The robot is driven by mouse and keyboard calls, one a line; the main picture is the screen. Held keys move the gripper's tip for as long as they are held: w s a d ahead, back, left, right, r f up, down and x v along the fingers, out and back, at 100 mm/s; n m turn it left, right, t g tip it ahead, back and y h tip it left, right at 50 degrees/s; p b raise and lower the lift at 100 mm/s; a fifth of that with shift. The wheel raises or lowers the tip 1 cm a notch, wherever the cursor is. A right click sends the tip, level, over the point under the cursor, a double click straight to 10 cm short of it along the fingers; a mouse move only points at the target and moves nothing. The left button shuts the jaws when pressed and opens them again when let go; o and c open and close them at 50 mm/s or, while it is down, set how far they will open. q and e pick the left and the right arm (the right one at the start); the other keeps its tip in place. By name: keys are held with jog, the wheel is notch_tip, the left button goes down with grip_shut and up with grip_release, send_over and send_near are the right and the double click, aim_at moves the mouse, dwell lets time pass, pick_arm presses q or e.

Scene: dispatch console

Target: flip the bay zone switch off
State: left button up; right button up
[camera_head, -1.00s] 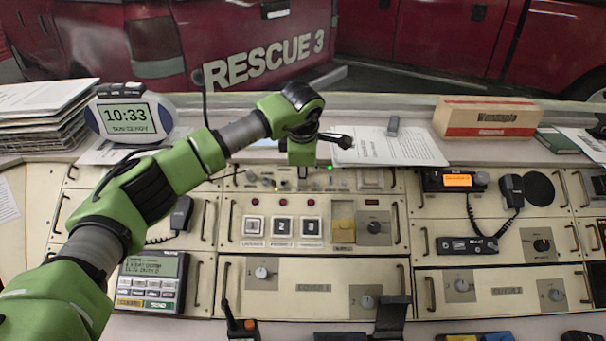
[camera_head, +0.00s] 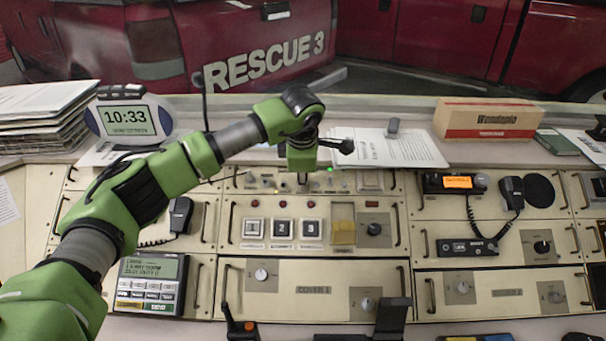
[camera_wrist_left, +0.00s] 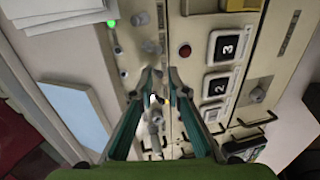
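My left gripper (camera_head: 303,182) points down over the upper strip of the console, at its row of small toggle switches (camera_head: 266,182). In the left wrist view the two fingers (camera_wrist_left: 161,76) have a narrow gap between their tips. Pale metal toggles (camera_wrist_left: 156,120) show between and below the fingers, and another (camera_wrist_left: 150,46) stands beyond the tips. I cannot read which toggle is the bay zone switch, and I cannot tell whether a fingertip touches one. A green light (camera_head: 329,169) glows on the strip.
Numbered square buttons (camera_head: 282,229), a yellow cover (camera_head: 343,232) and a black knob (camera_head: 374,229) sit just below the strip. Papers (camera_head: 400,150) lie on the ledge behind. A radio with a handset (camera_head: 512,193) is to the right, and a clock (camera_head: 128,117) to the left.

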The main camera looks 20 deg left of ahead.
pick_arm(q)
jog(key=v, duration=0.2)
jog(key=s+p+v, duration=0.1)
jog(key=v, duration=0.1)
jog(key=shift+d+r, duration=0.1)
dwell(0.5)
